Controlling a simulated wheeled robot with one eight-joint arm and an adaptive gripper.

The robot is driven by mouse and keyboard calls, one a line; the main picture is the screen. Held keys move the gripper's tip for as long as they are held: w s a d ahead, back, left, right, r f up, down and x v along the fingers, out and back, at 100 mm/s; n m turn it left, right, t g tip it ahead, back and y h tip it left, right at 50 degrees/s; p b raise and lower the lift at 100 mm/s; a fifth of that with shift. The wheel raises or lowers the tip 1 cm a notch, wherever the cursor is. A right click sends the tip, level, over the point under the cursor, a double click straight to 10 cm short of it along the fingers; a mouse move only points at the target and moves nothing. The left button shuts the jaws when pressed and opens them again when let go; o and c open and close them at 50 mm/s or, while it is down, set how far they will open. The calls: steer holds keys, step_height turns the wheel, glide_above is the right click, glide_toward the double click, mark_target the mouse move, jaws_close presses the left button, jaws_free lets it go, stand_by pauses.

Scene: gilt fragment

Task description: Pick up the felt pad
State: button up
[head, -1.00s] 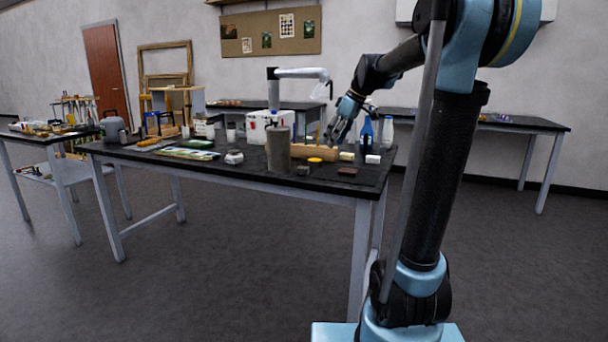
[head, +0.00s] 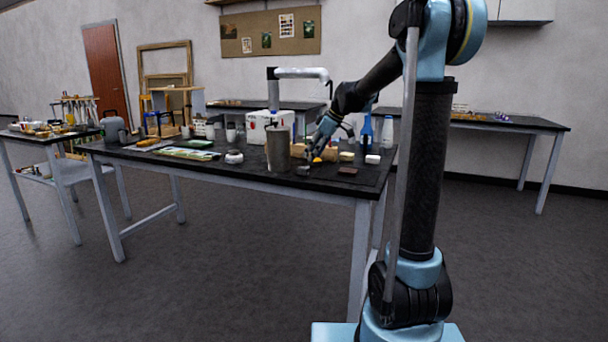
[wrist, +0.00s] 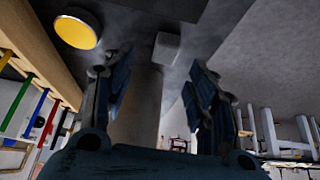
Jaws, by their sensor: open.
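A small dark grey block (head: 303,170), which may be the felt pad, lies on the black tabletop. It appears as a grey block (wrist: 167,48) beyond the fingertips in the wrist view, apart from them. A flat brown piece (head: 347,170) lies to its right; I cannot tell for certain which of the two is the felt pad. My gripper (head: 313,153) is low over the table, close to the grey block. In the wrist view my gripper (wrist: 158,72) is open, with nothing held between its fingers.
A tall grey cylinder (head: 278,152) stands left of my gripper and also shows in the wrist view (wrist: 138,112). A yellow disc (wrist: 75,28) lies close by. A wooden block (head: 328,154), a white block (head: 373,159) and a blue bottle (head: 367,130) are to the right.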

mark_target(304, 167)
steer(key=shift+s+x, duration=0.2)
steer(key=shift+x, duration=1.55)
steer(key=shift+s+x, duration=0.2)
steer(key=shift+x, duration=1.55)
steer(key=c, duration=0.8)
